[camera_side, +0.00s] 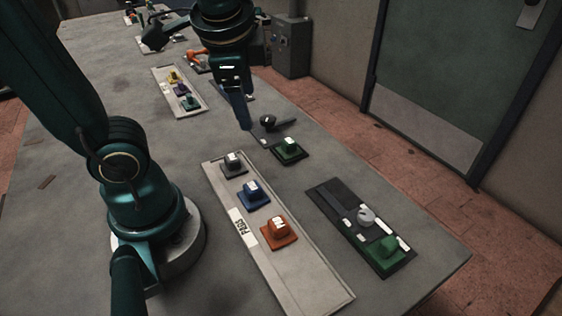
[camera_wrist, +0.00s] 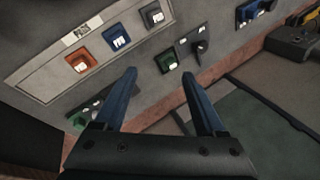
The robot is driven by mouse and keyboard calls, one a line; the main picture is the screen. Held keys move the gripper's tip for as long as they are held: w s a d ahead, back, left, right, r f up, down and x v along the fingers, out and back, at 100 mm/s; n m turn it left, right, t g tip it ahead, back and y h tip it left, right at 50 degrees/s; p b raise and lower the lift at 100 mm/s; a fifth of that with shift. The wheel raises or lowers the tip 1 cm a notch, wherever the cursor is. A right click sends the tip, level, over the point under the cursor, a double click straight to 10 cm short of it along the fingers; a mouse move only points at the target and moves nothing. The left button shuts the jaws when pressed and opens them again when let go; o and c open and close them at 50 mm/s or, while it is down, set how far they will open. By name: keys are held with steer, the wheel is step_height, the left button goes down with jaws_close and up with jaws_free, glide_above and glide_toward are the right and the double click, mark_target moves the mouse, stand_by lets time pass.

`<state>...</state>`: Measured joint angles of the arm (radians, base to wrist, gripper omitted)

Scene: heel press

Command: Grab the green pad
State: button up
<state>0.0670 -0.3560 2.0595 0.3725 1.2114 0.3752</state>
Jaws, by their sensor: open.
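A green pad (camera_side: 288,149) with a white label sits on a dark square base on the table, right of the pad tray. It also shows in the wrist view (camera_wrist: 166,61), at the top middle, just beyond the fingertips. Another green block (camera_side: 384,251) is at the near end of a black fixture plate and shows at the lower left of the wrist view (camera_wrist: 81,119). My gripper (camera_side: 245,116) hangs above the table, left of and above the first green pad. Its two blue fingers are apart in the wrist view (camera_wrist: 158,74), with nothing between them.
The pale tray marked PADS (camera_side: 300,277) holds grey (camera_side: 234,164), blue (camera_side: 253,194) and orange (camera_side: 279,232) pads. A dark lever (camera_side: 270,121) stands behind the green pad. Bare table lies between tray and fixture.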

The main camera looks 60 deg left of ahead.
steer(key=w+a+f+m+g+y, duration=0.1)
steer(key=w+a+m+g+y, duration=0.2)
steer(key=w, duration=0.4)
steer(key=m+y, duration=0.6)
steer(key=m, duration=0.1)
glide_above(293, 147)
steer(key=d, duration=0.4)
step_height(293, 147, down, 9)
steer(key=shift+m+y, duration=0.3)
steer(key=shift+m, duration=0.5)
steer(key=f, duration=0.4)
steer(key=d+f, duration=0.1)
steer(key=f, duration=0.1)
steer(key=shift+a+f, duration=0.1)
steer(key=shift+f, duration=0.2)
steer(key=shift+x, duration=2.25)
steer(key=shift+r, duration=0.1)
jaws_close()
